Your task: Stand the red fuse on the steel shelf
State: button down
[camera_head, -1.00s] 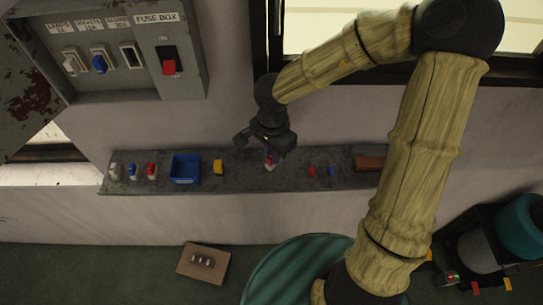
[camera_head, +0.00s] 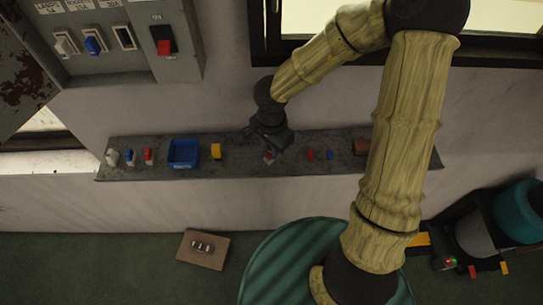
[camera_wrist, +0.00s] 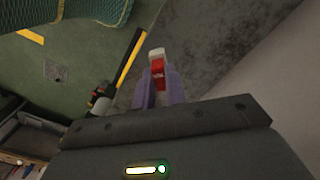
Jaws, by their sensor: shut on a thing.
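My gripper (camera_wrist: 158,92) is shut on a red fuse (camera_wrist: 158,72) with a whitish end, which sticks out beyond the fingertips in the wrist view. In the head view my gripper (camera_head: 268,148) is over the middle of the grey steel shelf (camera_head: 240,170), and the held fuse (camera_head: 268,157) is small and partly hidden beneath it. I cannot tell whether the fuse touches the shelf. Another red fuse (camera_head: 148,155) stands near the shelf's left end beside a blue fuse (camera_head: 129,156) and a whitish fuse (camera_head: 112,157).
A blue bin (camera_head: 183,167) and a yellow block (camera_head: 216,151) stand left of my gripper. Small red (camera_head: 311,155) and blue (camera_head: 330,154) pieces and a brown block (camera_head: 361,146) lie to the right. The fuse box (camera_head: 165,60) hangs above. Bare shelf shows between yellow block and gripper.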

notch_tip(320, 180, down, 4)
jog(key=shift+f+b, duration=0.1)
jog(key=shift+b, duration=0.4)
jog(key=c, duration=1.3)
grip_release()
jog(key=shift+c, duration=0.2)
notch_tip(320, 180, up, 12)
jog(key=p, duration=0.2)
jog(key=shift+p, duration=0.35)
